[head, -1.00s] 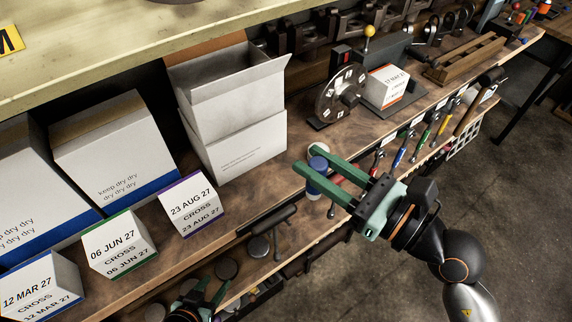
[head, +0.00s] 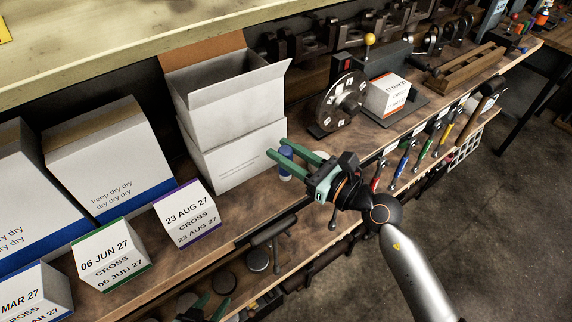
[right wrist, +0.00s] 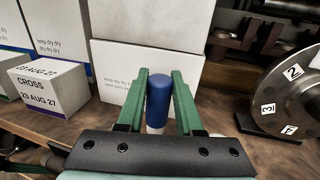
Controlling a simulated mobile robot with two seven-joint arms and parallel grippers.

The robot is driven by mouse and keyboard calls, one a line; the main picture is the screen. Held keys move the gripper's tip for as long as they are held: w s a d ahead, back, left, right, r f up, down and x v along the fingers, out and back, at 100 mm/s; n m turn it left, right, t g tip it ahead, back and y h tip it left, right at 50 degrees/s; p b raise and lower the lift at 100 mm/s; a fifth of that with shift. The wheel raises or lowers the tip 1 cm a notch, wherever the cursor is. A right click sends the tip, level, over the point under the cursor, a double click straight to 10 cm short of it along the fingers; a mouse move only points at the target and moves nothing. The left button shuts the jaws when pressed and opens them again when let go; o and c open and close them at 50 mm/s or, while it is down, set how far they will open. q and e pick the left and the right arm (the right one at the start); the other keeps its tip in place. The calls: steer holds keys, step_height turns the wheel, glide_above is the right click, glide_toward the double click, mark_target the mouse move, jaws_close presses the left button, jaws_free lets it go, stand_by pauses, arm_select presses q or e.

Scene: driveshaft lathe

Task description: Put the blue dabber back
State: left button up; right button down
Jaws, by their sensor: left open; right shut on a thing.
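The blue dabber (head: 285,161) has a blue upper part and a white lower part. It stands roughly upright in front of the stacked white boxes. My right gripper (head: 278,149) reaches in from the right and is shut on it. In the right wrist view the dabber (right wrist: 158,98) is between the two green fingers (right wrist: 159,78), with its white lower end partly hidden by the gripper. I cannot tell whether its base touches the wooden shelf. My left gripper (head: 207,308) is open at the bottom edge, low in front of the shelf and partly cut off.
A white round piece (head: 319,157) sits on the shelf (head: 232,211) just behind my right gripper. White boxes (head: 238,155) stand close behind the dabber. Dated blocks (head: 187,214) are to the left, a numbered dial (head: 343,102) to the right. Coloured-handled tools (head: 402,160) hang along the front edge.

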steer(key=shift+f+b, duration=0.35)
steer(key=shift+f, duration=1.1)
steer(key=shift+f, duration=0.25)
steer(key=c, duration=0.6)
jaws_free()
steer(key=shift+r, duration=0.1)
steer(key=shift+o, duration=0.2)
